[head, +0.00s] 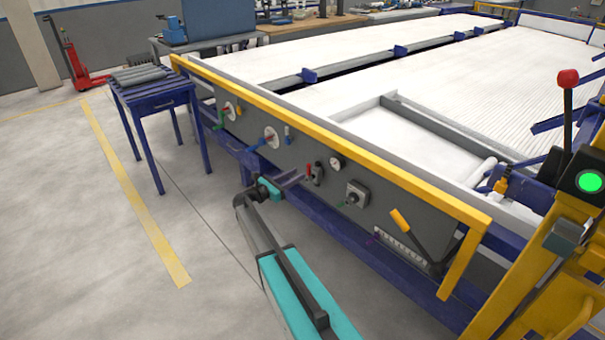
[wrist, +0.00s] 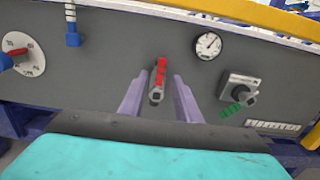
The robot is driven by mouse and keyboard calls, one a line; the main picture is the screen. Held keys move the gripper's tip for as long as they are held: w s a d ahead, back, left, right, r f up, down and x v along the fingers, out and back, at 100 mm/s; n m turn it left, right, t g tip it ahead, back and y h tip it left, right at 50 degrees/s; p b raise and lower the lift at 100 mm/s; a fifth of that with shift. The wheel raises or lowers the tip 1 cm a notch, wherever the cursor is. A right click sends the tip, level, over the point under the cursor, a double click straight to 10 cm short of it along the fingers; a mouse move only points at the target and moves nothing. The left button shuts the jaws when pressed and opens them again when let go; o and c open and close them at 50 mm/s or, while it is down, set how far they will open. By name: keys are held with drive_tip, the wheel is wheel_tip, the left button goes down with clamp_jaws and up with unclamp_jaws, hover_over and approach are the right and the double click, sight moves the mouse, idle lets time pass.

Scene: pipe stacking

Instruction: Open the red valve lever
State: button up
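The red valve lever (wrist: 161,72) is on the grey panel, pointing up from a grey valve body (wrist: 156,96). In the head view the lever (head: 309,169) is small, near the middle of the panel. My gripper (wrist: 160,88) faces the panel in the wrist view with its two purple fingers apart, one on each side of the valve. The fingers appear clear of the lever; the exact depth gap to it cannot be told. In the head view my gripper (head: 288,180) is just left of the lever.
A dial with a red pointer (wrist: 20,56) is left. A yellow rail (head: 330,141) runs along the panel top. A blue table (head: 158,95) stands left.

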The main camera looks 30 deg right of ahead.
drive_tip(key=a, duration=0.5)
drive_tip(key=shift+s+a, duration=0.3)
drive_tip(key=shift+s, duration=0.1)
drive_tip(key=shift+r, duration=0.1)
